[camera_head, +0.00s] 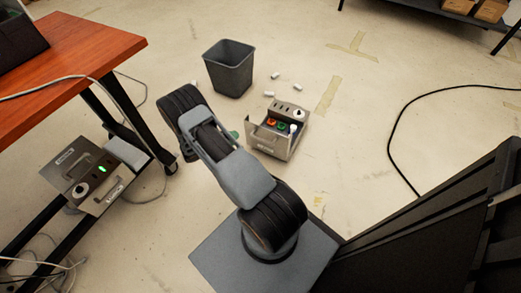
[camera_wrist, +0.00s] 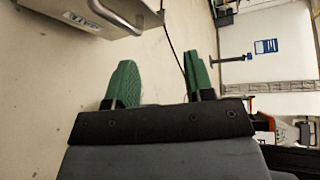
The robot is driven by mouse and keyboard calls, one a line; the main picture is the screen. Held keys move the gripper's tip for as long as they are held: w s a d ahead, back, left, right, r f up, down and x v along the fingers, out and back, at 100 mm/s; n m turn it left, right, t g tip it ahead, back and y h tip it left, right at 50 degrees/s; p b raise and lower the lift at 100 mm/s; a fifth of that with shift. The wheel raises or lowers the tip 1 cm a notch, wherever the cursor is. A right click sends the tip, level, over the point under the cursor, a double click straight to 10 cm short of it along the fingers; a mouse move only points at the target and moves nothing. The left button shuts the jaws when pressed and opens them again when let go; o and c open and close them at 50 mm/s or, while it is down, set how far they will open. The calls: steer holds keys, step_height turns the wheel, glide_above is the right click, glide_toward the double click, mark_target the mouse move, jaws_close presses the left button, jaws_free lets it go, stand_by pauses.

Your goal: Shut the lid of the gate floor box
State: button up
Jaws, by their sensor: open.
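A grey floor box (camera_head: 293,148) stands open on the floor, right of my arm in the head view. Colored parts and a white round knob show inside its top. A grey panel with a handle and a pale label (camera_head: 265,149) stands along its near side; I cannot tell its exact angle. In the wrist view, a grey panel (camera_wrist: 48,8) with a handle and a label is at the upper left, beyond my fingers and apart from them. My gripper (camera_wrist: 157,88) is open, with nothing between its green fingers. In the head view my arm hides most of it.
A grey bin (camera_head: 229,75) stands behind the box, with several small white pieces (camera_head: 268,94) nearby. A red-topped table (camera_head: 85,45) is at the left, with a second grey box (camera_head: 82,172) below. A black cable (camera_head: 391,148) curves at the right.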

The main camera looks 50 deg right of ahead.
mark_target(260, 140)
step_height(260, 140, down, 11)
steer(key=d+n+t+h+b, duration=0.1)
steer(key=n+t+h+b, duration=0.15)
steer(key=n, duration=0.25)
steer(key=shift+g+y, duration=0.45)
steer(key=shift+s+b+x, duration=0.2)
steer(key=shift+b+x, duration=0.95)
steer(key=shift+x, duration=2.35)
steer(key=shift+s+b+x, duration=0.2)
steer(key=shift+b+x, duration=0.9)
steer(key=shift+x, duration=2.4)
steer(key=shift+r, duration=0.15)
jaws_close()
